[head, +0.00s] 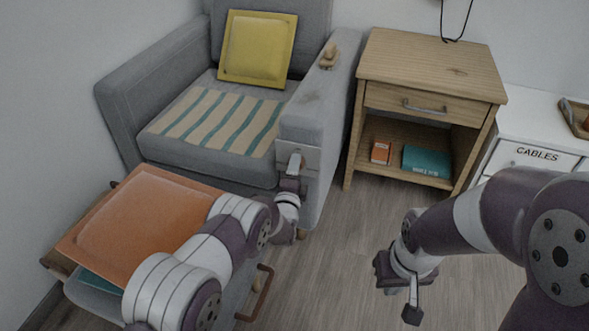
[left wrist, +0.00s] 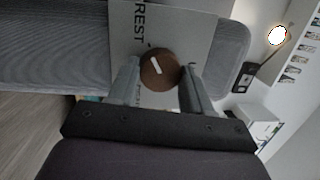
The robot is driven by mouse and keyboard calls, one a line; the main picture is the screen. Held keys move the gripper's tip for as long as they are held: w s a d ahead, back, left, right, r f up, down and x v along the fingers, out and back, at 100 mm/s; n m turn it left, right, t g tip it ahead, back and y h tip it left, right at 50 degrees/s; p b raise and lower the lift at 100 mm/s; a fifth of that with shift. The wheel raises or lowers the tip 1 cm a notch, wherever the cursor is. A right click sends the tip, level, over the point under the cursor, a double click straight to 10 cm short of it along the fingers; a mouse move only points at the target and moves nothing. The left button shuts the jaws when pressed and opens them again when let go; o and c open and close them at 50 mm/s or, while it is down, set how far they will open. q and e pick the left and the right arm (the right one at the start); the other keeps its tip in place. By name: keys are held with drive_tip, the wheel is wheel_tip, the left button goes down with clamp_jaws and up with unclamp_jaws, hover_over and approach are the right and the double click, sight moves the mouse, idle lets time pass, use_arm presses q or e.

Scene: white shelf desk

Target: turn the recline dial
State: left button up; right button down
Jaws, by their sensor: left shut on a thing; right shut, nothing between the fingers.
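The recline dial (left wrist: 160,71) is a round brown knob with a white mark, on a pale panel with dark lettering; part of the word "REST" reads in the left wrist view. The panel (head: 308,158) is on the front of the grey armchair's arm in the head view, where my gripper hides the dial. My left gripper (head: 294,163) is at the panel; in the left wrist view its fingers (left wrist: 160,85) are on either side of the dial, shut on it. My right gripper (head: 412,310) is shut and empty above the floor at the lower right.
The grey armchair (head: 205,160) holds a yellow cushion (head: 257,48) and a striped cloth (head: 215,120). A wooden side table (head: 430,60) stands to its right. An orange cushion (head: 150,215) lies at the lower left. The floor (head: 350,235) between the chair and my right arm is clear.

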idle(0.5)
use_arm(q)
drive_tip(key=o, duration=1)
drive_tip(key=shift+o, duration=0.2)
drive_tip(key=s+a+f+p, duration=0.1)
drive_tip(key=s+p, duration=0.4)
drive_tip(key=s, duration=0.7)
drive_tip(key=shift+s+a+p, duration=0.25)
drive_tip(key=shift+a+p, duration=0.1)
drive_tip(key=shift+a, duration=0.15)
